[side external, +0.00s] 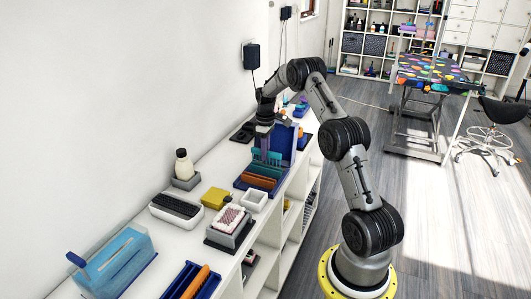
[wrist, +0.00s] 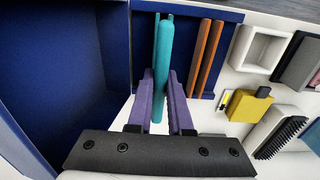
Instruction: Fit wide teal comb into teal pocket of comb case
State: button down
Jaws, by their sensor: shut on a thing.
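The wide teal comb (side external: 268,157) is upright above the comb case, its teeth pointing down in the side view. In the wrist view I look along its rounded teal spine (wrist: 164,62). My gripper (wrist: 160,90) has purple fingers shut on the comb, one on each side; it also shows in the side view (side external: 266,132). The blue comb case (side external: 241,184) lies on the counter; its edge shows in the wrist view (wrist: 229,16). A teal strip (wrist: 157,32) shows beside the spine, partly hidden. I cannot tell whether the teeth are inside the teal pocket.
Orange bars (wrist: 206,58) stand in the case beside the comb. A tall blue panel (side external: 283,140) rises close behind the case. A white square tray (side external: 254,200), a yellow object (side external: 215,198) and a black-bristled brush (side external: 176,206) sit nearby on the counter.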

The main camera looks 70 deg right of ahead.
jog(key=shift+f, duration=1.8)
dwell(0.5)
jog(key=c, duration=0.8)
grip_release()
jog(key=shift+o, duration=0.2)
notch_tip(320, 180, up, 14)
jog(key=shift+f, duration=0.1)
